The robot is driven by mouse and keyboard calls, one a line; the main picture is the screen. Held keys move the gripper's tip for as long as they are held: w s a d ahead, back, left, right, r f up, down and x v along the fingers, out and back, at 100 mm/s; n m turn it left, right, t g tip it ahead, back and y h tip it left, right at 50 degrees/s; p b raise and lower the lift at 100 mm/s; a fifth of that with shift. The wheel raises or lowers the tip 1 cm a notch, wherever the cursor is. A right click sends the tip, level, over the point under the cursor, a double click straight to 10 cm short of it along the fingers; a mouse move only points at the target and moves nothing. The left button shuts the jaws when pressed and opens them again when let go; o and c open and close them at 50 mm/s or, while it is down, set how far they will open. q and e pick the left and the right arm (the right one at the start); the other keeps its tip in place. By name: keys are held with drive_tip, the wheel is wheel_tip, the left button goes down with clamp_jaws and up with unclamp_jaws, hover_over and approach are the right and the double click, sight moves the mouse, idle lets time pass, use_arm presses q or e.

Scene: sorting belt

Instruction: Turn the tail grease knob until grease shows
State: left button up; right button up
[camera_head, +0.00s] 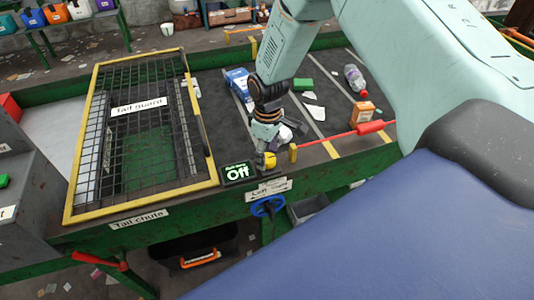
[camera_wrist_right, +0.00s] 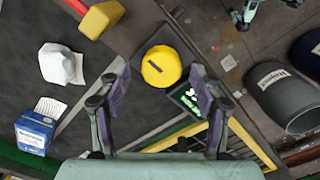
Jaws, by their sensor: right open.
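A round yellow knob (camera_wrist_right: 161,66) with a dark slot mark on its top sits on a dark plate at the belt's edge. In the head view the knob (camera_head: 266,161) is partly covered by my right gripper. My right gripper (camera_wrist_right: 160,82) is open, with its two fingers on either side of the knob in the wrist view; I cannot tell whether they touch it. In the head view the right gripper (camera_head: 267,142) points down at the knob. A small display (camera_head: 238,172) beside it reads "Off" in large letters. No grease can be made out. My left gripper does not show.
The mesh tail guard (camera_head: 190,130) lies left of the knob. A red-handled bar (camera_head: 345,134) and its yellow block (camera_wrist_right: 101,18) are close by. A blue handwheel (camera_head: 267,207) is below.

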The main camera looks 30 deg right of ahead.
drive_tip(key=shift+s+f, duration=0.1)
drive_tip(key=shift+f, duration=0.15)
drive_tip(key=shift+s+r, duration=0.1)
drive_tip(key=shift+s, duration=0.15)
drive_tip(key=shift+w+f, duration=0.2)
drive_tip(key=shift+w, duration=0.15)
drive_tip(key=c, duration=0.5)
drive_tip(key=shift+s+r, duration=0.1)
drive_tip(key=shift+s, duration=0.1)
drive_tip(key=c, duration=0.5)
drive_tip(key=shift+c, duration=0.8)
